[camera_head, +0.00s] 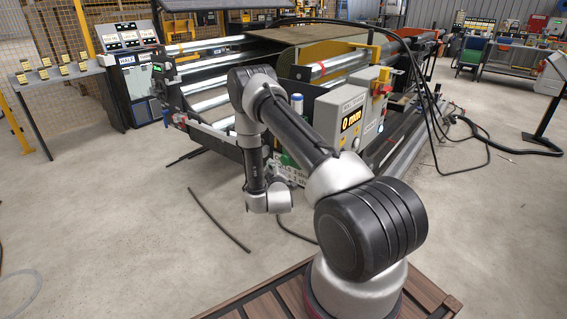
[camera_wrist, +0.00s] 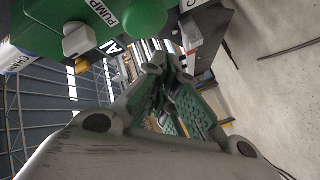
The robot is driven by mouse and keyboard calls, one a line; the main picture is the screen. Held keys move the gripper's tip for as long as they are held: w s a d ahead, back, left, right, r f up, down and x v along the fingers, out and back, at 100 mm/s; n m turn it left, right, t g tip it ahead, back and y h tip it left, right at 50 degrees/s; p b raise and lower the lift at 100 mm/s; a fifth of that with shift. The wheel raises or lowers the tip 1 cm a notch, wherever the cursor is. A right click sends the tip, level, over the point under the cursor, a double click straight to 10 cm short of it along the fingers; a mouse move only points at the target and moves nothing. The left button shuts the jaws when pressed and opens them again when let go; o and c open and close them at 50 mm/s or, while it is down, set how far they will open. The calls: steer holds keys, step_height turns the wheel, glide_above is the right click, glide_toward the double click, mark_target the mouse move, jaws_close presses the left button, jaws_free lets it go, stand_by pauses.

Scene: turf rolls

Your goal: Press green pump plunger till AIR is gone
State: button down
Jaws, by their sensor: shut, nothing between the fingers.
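The green pump (camera_wrist: 45,28) shows at the top left of the wrist view, with a white PUMP label. A rounded green knob (camera_wrist: 146,14), which looks like its plunger, is at the top edge. A white label reading "AI" (camera_wrist: 113,47), the rest hidden, is below it. My gripper (camera_wrist: 156,72) is shut and empty, its tips just below the knob in the picture; I cannot tell whether they touch anything. In the head view my arm hides the gripper, and only a bit of green (camera_head: 286,160) shows beside the arm.
A grey control box (camera_head: 345,115) with an orange display stands right behind my arm, on the roller machine (camera_head: 210,98). Black cables hang to its right. A table (camera_head: 60,80) with small yellow-topped items is at the left. The floor at front left is mostly clear, with a dark strip (camera_head: 218,220).

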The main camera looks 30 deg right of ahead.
mark_target(281, 160)
steer(key=shift+w+d, duration=0.35)
steer(key=shift+d, duration=0.55)
steer(key=shift+d, duration=0.1)
stand_by(0.8)
steer(key=shift+w+d, duration=0.1)
steer(key=shift+d, duration=0.2)
steer(key=shift+w+d, duration=0.25)
steer(key=shift+d, duration=0.4)
steer(key=shift+w+d, duration=0.2)
steer(key=shift+d, duration=0.4)
stand_by(1.1)
steer(key=shift+s+a, duration=0.3)
steer(key=shift+a, duration=0.5)
steer(key=shift+s+a, duration=0.3)
steer(key=shift+a, duration=0.5)
steer(key=shift+s+a, duration=0.3)
steer(key=shift+a, duration=0.5)
steer(key=shift+s+a, duration=0.25)
steer(key=shift+a, duration=0.5)
steer(key=shift+s+a, duration=0.3)
steer(key=shift+a, duration=0.5)
